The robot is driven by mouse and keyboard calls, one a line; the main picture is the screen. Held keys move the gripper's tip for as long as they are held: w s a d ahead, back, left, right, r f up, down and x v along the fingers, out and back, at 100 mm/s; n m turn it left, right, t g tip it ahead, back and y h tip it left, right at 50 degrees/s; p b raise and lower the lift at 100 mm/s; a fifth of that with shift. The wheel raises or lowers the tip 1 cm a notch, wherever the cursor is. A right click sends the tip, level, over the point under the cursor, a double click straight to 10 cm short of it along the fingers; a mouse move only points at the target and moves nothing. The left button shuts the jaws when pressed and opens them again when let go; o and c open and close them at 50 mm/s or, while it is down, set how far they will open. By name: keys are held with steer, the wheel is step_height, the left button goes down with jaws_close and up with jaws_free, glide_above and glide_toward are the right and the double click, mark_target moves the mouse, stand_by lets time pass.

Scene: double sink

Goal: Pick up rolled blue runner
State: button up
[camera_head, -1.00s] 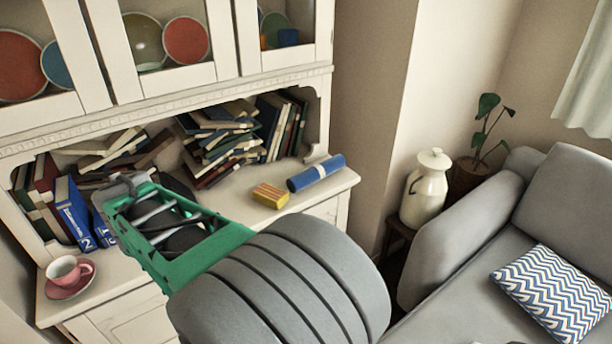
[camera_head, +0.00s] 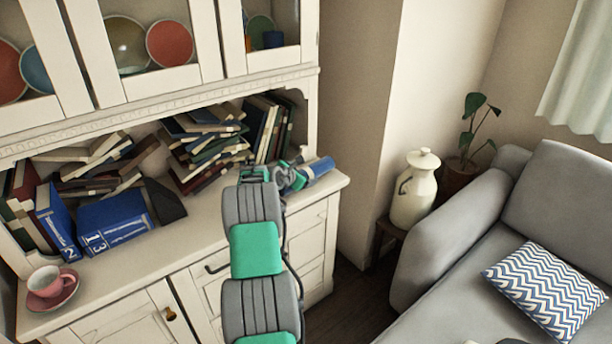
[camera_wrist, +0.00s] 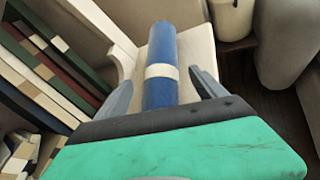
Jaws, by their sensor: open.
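The rolled blue runner (camera_wrist: 162,45) has a pale band (camera_wrist: 161,71) around its middle. In the wrist view it lies lengthwise between the two spread fingers of my gripper (camera_wrist: 161,88), with space beside each finger. The fingers are open, and the near end of the roll is hidden by the gripper body. In the head view the runner's far end (camera_head: 322,166) shows at the right end of the cabinet counter. My gripper (camera_head: 296,175) is over the runner there and hides most of it.
Leaning and stacked books (camera_head: 205,145) fill the shelf left of the runner. Blue volumes (camera_head: 113,221) and a pink cup on a saucer (camera_head: 50,285) are farther left. A cream jug (camera_head: 414,190) and grey sofa (camera_head: 455,225) stand to the right, beyond the counter's edge.

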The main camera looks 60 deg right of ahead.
steer(key=x, duration=0.2)
steer(key=shift+d+f, duration=0.15)
steer(key=shift+d, duration=0.1)
steer(key=c, duration=1.7)
